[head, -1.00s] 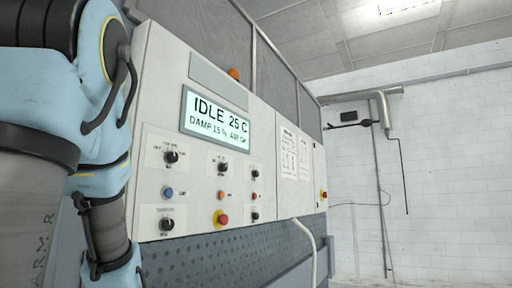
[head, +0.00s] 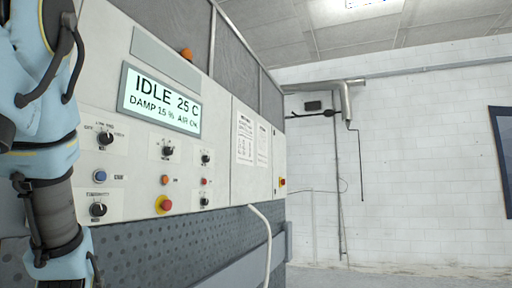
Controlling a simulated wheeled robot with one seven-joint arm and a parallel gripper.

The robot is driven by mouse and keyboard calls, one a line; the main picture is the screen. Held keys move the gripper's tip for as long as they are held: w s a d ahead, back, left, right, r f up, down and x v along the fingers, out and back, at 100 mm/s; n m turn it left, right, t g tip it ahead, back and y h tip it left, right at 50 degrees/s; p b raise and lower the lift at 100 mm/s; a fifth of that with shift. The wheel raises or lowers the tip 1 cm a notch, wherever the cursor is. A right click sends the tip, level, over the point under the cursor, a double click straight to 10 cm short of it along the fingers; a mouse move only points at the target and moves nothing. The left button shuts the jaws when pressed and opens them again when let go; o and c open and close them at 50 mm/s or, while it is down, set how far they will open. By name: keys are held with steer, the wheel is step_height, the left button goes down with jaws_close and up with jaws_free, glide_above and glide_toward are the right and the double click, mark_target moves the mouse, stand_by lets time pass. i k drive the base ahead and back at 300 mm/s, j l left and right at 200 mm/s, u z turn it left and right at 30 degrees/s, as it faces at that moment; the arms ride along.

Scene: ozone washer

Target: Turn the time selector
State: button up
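The control panel (head: 225,172) of the washer carries several black rotary knobs. One knob (head: 105,138) is at upper left, with a printed scale whose small text I cannot read surely. A second knob (head: 168,152) is in the middle, and smaller knobs are to its right (head: 205,158) and below that (head: 204,201). Another knob (head: 98,210) is at lower left, beside my arm. I cannot tell from the labels which one is the time selector. My arm hangs down at the left edge of the head view. My gripper is out of view.
The display (head: 160,101) reads IDLE, 25 C, DAMP 15 %. A blue button (head: 100,176), an orange lamp (head: 165,180) and a red emergency stop (head: 164,204) sit among the knobs. A white hose (head: 267,235) hangs below the panel. The floor to the right is clear.

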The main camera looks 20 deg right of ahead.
mark_target(166, 151)
steer(key=i+l+u, duration=0.1)
steer(key=l, duration=0.85)
steer(key=i+l+u, duration=0.1)
steer(key=l, duration=0.85)
steer(key=l+u, duration=0.1)
steer(key=l, duration=0.9)
steer(key=i, duration=0.05)
